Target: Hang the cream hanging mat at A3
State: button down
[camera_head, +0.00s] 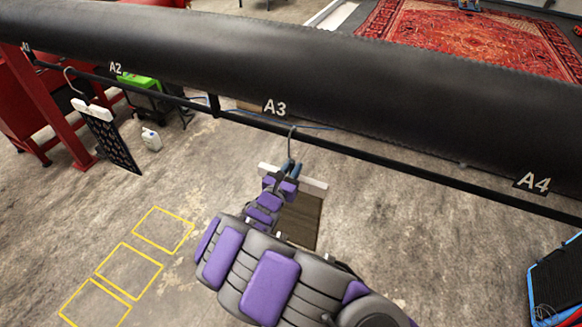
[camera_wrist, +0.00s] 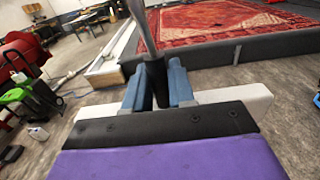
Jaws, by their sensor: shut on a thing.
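My gripper (camera_head: 290,169) has its blue fingers shut on the neck of a hanger with a pale bar (camera_head: 312,184). A mat (camera_head: 301,218) hangs below the bar; its visible face looks grey-brown rather than cream, and my arm hides part of it. The hanger's hook (camera_head: 291,140) reaches up to the black rail (camera_head: 352,152), just right of and below the A3 label (camera_head: 275,107). I cannot tell whether the hook rests on the rail. In the wrist view my gripper (camera_wrist: 158,88) is shut around the hanger's dark neck, with the pale bar (camera_wrist: 240,101) behind.
A dark patterned mat (camera_head: 112,140) hangs from the rail near A2 (camera_head: 115,68). A thick black padded roll (camera_head: 390,85) runs above the rail. The rail towards A4 (camera_head: 531,183) is empty. A white jug (camera_head: 151,139) and yellow floor outlines (camera_head: 128,271) lie left.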

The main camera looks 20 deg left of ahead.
jog(key=c, duration=0.9)
grip_release()
jog(key=shift+o, duration=0.2)
jog(key=shift+s, duration=0.1)
jog(key=s+a+p, duration=0.1)
jog(key=s+p, duration=0.1)
jog(key=s, duration=1.5)
jog(key=shift+a, duration=0.25)
jog(key=shift+r, duration=0.1)
